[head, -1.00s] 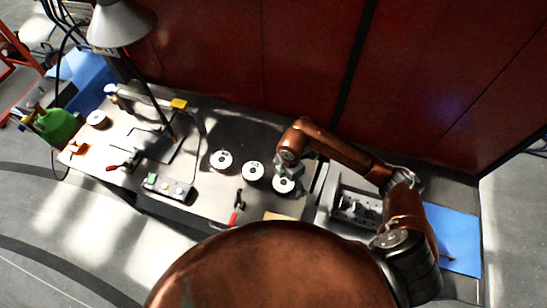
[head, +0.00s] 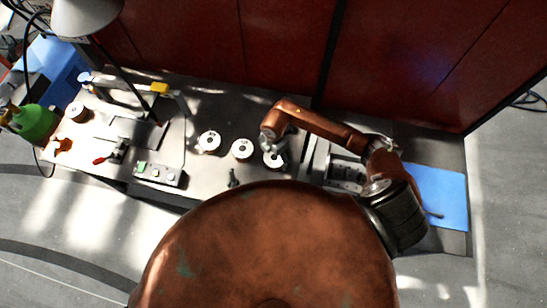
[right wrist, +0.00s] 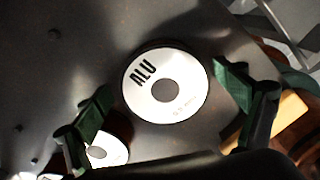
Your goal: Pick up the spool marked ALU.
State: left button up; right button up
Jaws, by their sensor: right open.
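The spool marked ALU (right wrist: 186,105) shows in the right wrist view as a white disc with a dark centre hole. Its black lettering is readable there. My right gripper (right wrist: 163,80) is open, with one green fingertip on each side of the spool in that picture and visible gaps to it. In the head view my right gripper (head: 272,146) is over the rightmost spool (head: 276,162) of a row of three and partly covers it. The labels are too small to read there. My left gripper is not in view.
A second spool (right wrist: 108,152) lies close to the left finger. In the head view, the middle spool (head: 242,149) and left spool (head: 209,142) stand beside it. A metal fixture (head: 345,173) and blue mat (head: 437,196) are to the right, a button box (head: 158,174) to the left.

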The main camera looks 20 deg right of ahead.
jog(key=shift+s+r, duration=0.15)
jog(key=shift+s, duration=0.25)
jog(key=shift+w, duration=0.25)
jog(key=c, duration=0.4)
jog(key=shift+s, duration=0.15)
jog(key=c, duration=0.8)
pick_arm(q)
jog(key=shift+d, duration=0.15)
pick_arm(e)
jog(key=c, duration=0.6)
